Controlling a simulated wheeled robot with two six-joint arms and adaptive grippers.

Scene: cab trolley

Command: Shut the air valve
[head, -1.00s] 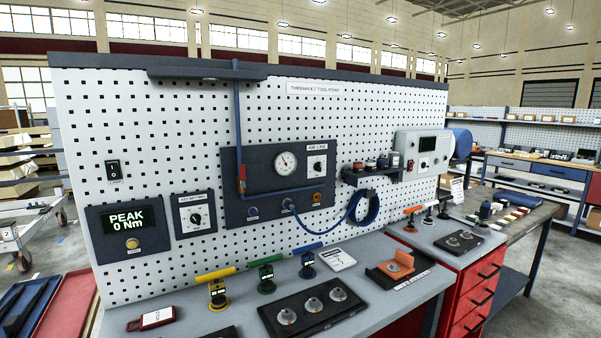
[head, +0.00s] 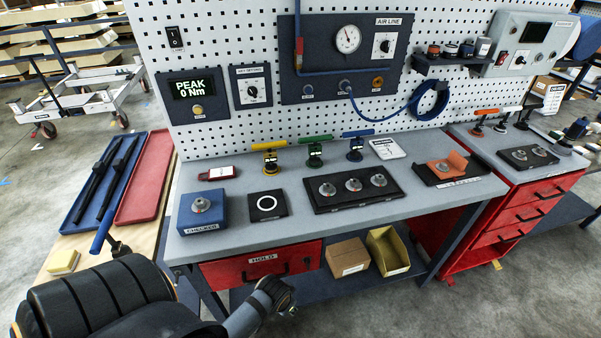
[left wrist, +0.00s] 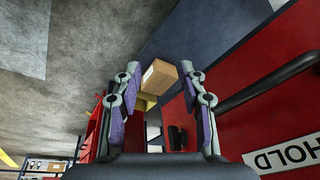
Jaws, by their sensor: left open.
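The air line panel (head: 345,60) is mounted on the pegboard, with a round gauge (head: 348,39) and a dial labelled AIR LINE (head: 383,46). A blue pipe runs down the panel's left side and turns right. A small red part, apparently the valve lever (head: 299,46), lies upright along this pipe; its exact setting is too small to tell. My left gripper (left wrist: 161,70) is open and empty in the left wrist view, low beside the red HOLD drawer and well below the panel. In the head view only my arm shows clearly near the bench front. My right gripper is not in view.
The bench top (head: 240,222) carries a blue block (head: 202,212), a black socket tray (head: 352,188) and several coloured-handled tools. A blue hose coil (head: 431,100) hangs right of the panel. The HOLD drawer (head: 262,262), a cardboard box (head: 348,257) and a yellow bin (head: 388,250) are below.

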